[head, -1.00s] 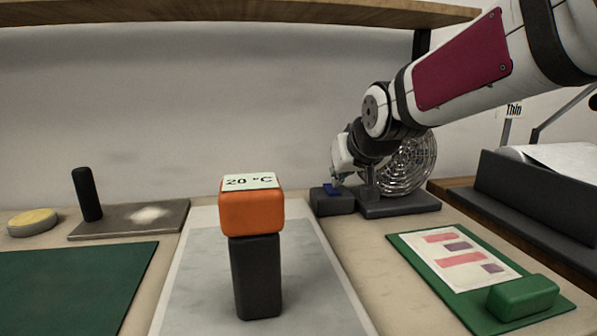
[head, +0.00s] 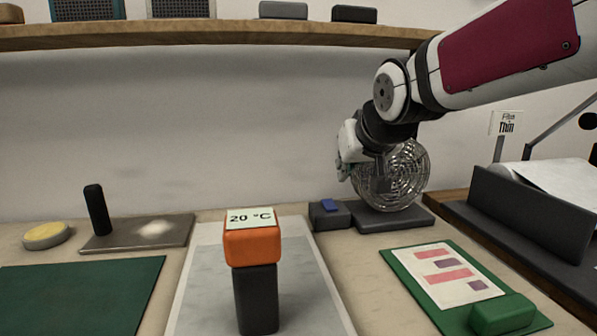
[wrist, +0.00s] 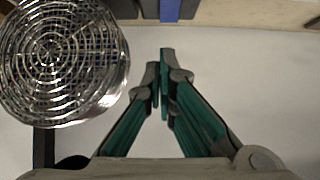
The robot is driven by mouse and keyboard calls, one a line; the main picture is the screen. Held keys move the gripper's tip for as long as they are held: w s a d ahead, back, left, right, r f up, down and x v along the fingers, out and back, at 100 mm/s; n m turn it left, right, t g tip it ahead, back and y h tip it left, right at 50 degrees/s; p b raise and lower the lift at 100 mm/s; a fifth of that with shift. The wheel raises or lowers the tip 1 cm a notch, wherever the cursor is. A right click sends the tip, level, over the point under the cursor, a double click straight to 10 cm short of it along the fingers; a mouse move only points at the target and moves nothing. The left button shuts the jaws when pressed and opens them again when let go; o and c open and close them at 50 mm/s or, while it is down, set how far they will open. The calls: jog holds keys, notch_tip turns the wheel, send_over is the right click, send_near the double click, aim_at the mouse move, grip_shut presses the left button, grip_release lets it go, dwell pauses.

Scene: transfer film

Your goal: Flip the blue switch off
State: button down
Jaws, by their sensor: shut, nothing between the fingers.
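The blue switch (head: 329,205) is a small rocker on top of a dark grey box (head: 334,219), left of the fan at the back of the table. It looks tilted, but which position it is in I cannot tell. In the wrist view the blue switch (wrist: 170,9) shows at the top edge, partly cut off. My gripper (head: 344,174) is above and slightly right of the switch, apart from it. In the wrist view my gripper (wrist: 160,72) has its green-sided fingers together at the tips, with nothing between them.
A wire-caged fan (head: 395,177) on a dark base stands right beside my gripper. An orange-topped device reading 20 °C (head: 252,246) stands in front. A wooden shelf (head: 220,36) runs above. A green board (head: 414,262) lies at right.

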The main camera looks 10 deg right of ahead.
jog(key=p+v, duration=0.1)
jog(key=v, duration=0.4)
jog(key=shift+s, duration=0.1)
jog(key=shift+w+d+r+b, duration=0.1)
jog(key=shift+w+r+b, duration=0.2)
jog(key=shift+w+b, duration=0.4)
jog(key=shift+s, duration=0.1)
